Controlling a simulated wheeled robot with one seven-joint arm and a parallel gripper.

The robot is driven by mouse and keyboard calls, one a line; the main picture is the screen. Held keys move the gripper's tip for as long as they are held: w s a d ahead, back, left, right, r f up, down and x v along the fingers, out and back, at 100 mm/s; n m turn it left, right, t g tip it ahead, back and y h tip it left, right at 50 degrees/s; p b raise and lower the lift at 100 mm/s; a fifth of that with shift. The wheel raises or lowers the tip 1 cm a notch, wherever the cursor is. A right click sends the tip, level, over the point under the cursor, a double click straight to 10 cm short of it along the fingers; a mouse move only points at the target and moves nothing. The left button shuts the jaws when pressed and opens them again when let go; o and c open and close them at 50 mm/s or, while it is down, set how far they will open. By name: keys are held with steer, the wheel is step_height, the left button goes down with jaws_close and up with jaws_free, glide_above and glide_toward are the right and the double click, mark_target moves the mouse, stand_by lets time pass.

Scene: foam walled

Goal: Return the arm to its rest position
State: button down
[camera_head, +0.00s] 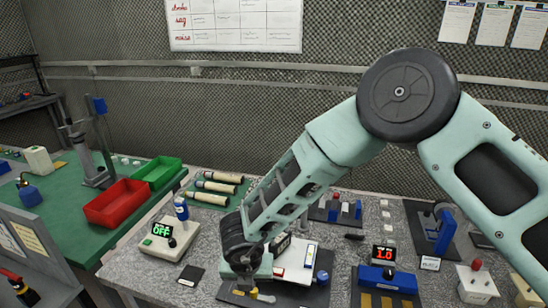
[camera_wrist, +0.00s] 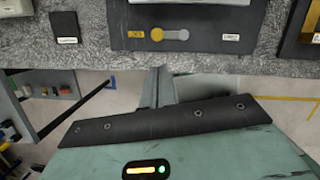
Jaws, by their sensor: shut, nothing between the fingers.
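My arm reaches from the right side of the head view down to the front of the grey speckled bench (camera_head: 210,245). My gripper (camera_head: 245,283) is at the arm's lower end, over the front part of the bench, small and partly hidden by the wrist. In the wrist view my gripper (camera_wrist: 159,74) shows as two grey fingers close together, with nothing between them. They point toward the bench's front edge, and floor shows behind them. A dark panel with a yellow disc and a grey disc (camera_wrist: 170,35) lies beyond the fingertips.
A device with a green display (camera_head: 165,240) stands left of my gripper; one with a red "1.0" display (camera_head: 385,253) stands right. White and red equipment (camera_head: 297,262) is close beside the wrist. Red (camera_head: 117,204) and green (camera_head: 158,172) bins sit on the green table at left.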

step_height(320, 180, up, 8)
steer(key=a+f+n+t+y+b, duration=0.1)
steer(key=a+n+t+y+b, duration=0.2)
steer(key=n, duration=0.7)
steer(key=s+d+r+n+g+y+b, duration=0.3)
steer(key=s+r+n, duration=0.3)
steer(key=n, duration=0.8)
steer(key=s+d+n+g+h+b, duration=0.1)
steer(key=s+d+n+h+b, duration=0.1)
steer(key=s+d+n, duration=0.5)
steer(key=s+d+f+n+g+h+b, duration=0.1)
steer(key=s+d+n+g+h+b, duration=0.1)
steer(key=s+d+n, duration=0.6)
steer(key=d+n+h, duration=0.1)
steer(key=d+n, duration=0.3)
steer(key=d, duration=0.2)
steer(key=shift+s+d+f+n+b, duration=0.15)
steer(key=shift+s+d+n+b, duration=0.05)
steer(key=shift+s+n+b, duration=0.15)
